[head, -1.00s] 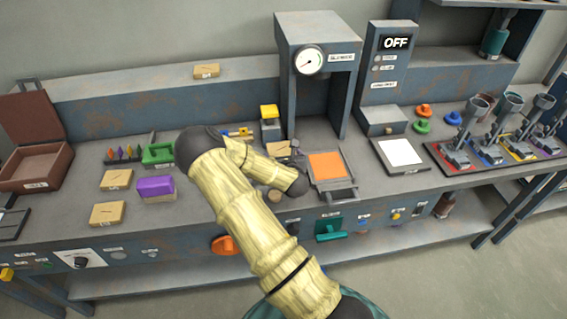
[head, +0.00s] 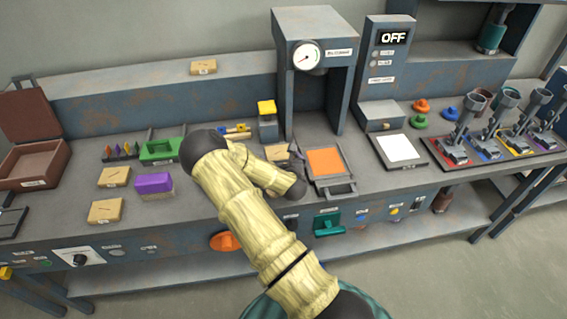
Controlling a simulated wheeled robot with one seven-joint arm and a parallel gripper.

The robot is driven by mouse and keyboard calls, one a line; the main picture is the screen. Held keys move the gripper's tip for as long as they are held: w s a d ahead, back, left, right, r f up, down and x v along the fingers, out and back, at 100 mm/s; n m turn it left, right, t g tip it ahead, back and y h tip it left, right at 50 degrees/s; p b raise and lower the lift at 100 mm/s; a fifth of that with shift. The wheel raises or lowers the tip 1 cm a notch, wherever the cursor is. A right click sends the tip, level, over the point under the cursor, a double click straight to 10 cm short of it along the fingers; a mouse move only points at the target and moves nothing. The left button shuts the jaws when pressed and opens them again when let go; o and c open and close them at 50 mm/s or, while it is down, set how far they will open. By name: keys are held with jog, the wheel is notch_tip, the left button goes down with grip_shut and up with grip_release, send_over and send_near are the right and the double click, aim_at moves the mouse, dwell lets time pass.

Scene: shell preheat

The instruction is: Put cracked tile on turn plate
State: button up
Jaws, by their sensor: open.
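Tan tiles with dark marks lie on the left of the bench: one farther back (head: 114,176) and one nearer the front edge (head: 105,211). Another tan tile (head: 203,67) lies on the rear ledge. A tan piece (head: 277,152) shows just behind my wrist, left of the orange plate. I cannot tell whether it is the cracked tile or what it rests on. A small dark shape (head: 297,151) beside it seems to be my gripper, open and mostly hidden by my arm. I cannot make out the turn plate for sure.
A framed orange plate (head: 325,161) lies right of my wrist, before a gauge press (head: 310,55). A white pad (head: 399,148) and several clamp stands (head: 460,140) are farther right. A purple block (head: 154,184), green tray (head: 161,149) and open brown box (head: 35,163) stand left.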

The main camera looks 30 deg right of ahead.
jog(key=b+v, duration=0.1)
jog(key=v, duration=1.1)
jog(key=shift+r, duration=0.1)
jog(key=shift+w, duration=0.1)
jog(key=shift+c, duration=0.4)
